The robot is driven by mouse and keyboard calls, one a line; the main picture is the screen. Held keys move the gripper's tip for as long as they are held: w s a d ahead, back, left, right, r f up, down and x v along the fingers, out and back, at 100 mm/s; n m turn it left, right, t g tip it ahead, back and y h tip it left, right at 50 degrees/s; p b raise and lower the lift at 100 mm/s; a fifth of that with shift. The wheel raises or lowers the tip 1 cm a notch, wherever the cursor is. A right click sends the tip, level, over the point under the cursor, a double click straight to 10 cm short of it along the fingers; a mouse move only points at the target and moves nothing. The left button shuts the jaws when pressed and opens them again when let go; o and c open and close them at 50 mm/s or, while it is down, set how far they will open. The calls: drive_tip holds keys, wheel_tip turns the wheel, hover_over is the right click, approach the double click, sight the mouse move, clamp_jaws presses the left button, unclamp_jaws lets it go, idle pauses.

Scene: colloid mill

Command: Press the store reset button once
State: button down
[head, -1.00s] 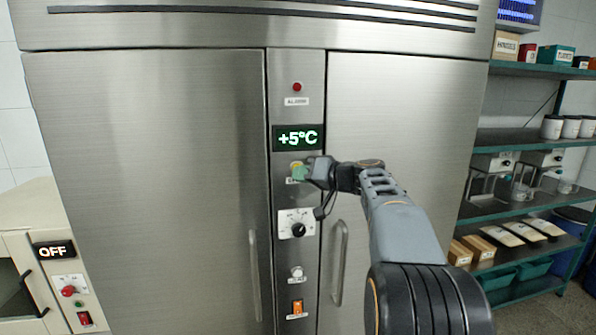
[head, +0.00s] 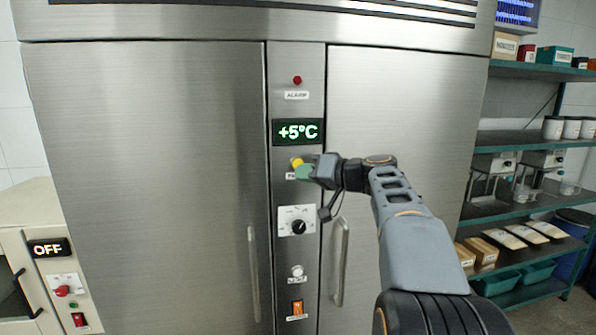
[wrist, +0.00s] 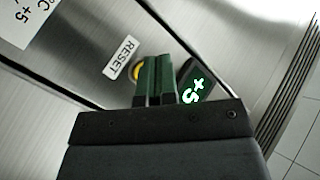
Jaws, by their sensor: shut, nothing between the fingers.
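The round yellow button (head: 296,162) sits on the steel centre panel, just below the green +5°C display (head: 297,131). In the wrist view the yellow button (wrist: 137,71) is partly hidden behind the green fingers, and a RESET label (wrist: 121,58) is beside it. In the head view its label is mostly covered. My gripper (head: 304,172) has its green fingers shut and empty, just below and right of the yellow button. The fingers (wrist: 157,58) also show shut in the wrist view. I cannot tell whether the tips touch the panel or button.
Below are a rotary dial (head: 297,221), a white button (head: 297,271) and an orange switch (head: 297,307). A red alarm lamp (head: 297,80) is above the display. Door handles (head: 341,262) flank the panel. A loaded shelf rack (head: 530,140) stands right.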

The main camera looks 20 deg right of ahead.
drive_tip(key=shift+s+a+b, duration=0.15)
drive_tip(key=shift+s+b, duration=0.25)
drive_tip(key=shift+s, duration=0.3)
drive_tip(key=shift+s+a+b, duration=0.15)
drive_tip(key=shift+s+b, duration=0.25)
drive_tip(key=shift+s, duration=0.3)
